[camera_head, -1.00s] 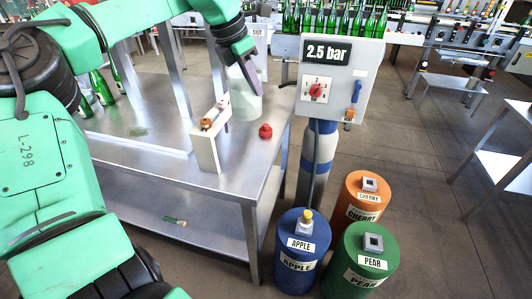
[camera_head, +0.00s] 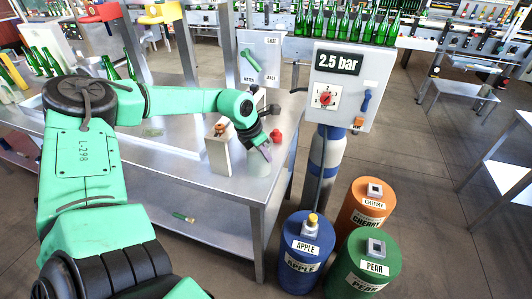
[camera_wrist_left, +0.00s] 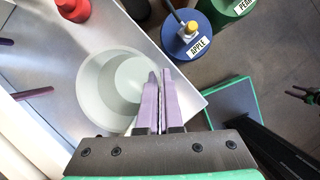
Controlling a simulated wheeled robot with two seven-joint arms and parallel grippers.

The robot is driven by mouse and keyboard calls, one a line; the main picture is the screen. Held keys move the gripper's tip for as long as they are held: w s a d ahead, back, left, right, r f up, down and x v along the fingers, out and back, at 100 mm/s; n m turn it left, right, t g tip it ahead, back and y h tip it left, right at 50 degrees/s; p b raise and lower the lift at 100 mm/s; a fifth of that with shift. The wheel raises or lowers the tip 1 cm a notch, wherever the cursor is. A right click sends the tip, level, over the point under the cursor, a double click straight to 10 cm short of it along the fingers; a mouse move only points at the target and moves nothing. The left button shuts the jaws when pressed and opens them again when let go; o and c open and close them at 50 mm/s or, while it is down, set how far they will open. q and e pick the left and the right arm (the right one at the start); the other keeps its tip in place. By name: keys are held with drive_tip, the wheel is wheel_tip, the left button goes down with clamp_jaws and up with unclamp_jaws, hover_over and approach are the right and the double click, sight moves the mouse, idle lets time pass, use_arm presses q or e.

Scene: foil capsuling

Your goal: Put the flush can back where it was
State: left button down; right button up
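The flush can, a pale grey-green open cylinder (camera_head: 258,166), is at the front right corner of the steel table (camera_head: 228,192). It also shows in the left wrist view (camera_wrist_left: 98,98), seen from above. My left gripper (camera_head: 264,150) is over its right side. In the left wrist view the purple fingers (camera_wrist_left: 160,72) are close together at the can's right wall and look shut on it. Whether the can's base touches the table is hard to tell. My right gripper is not in view in the head view.
A red knobbed object (camera_head: 276,136) stands behind the can. A white upright stand (camera_head: 218,154) is to its left. Blue apple (camera_head: 304,262), green pear (camera_head: 365,275) and orange cherry (camera_head: 352,216) drums stand on the floor right of the table, beside the 2.5 bar panel (camera_head: 333,100).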

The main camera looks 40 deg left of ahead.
use_arm(q)
drive_tip(key=shift+w, duration=0.1)
drive_tip(key=shift+f, duration=0.15)
drive_tip(key=c, duration=1.1)
unclamp_jaws()
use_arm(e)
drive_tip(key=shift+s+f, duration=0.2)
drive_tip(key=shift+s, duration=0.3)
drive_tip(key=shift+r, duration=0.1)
use_arm(q)
drive_tip(key=b+v, duration=0.1)
drive_tip(key=v, duration=1.1)
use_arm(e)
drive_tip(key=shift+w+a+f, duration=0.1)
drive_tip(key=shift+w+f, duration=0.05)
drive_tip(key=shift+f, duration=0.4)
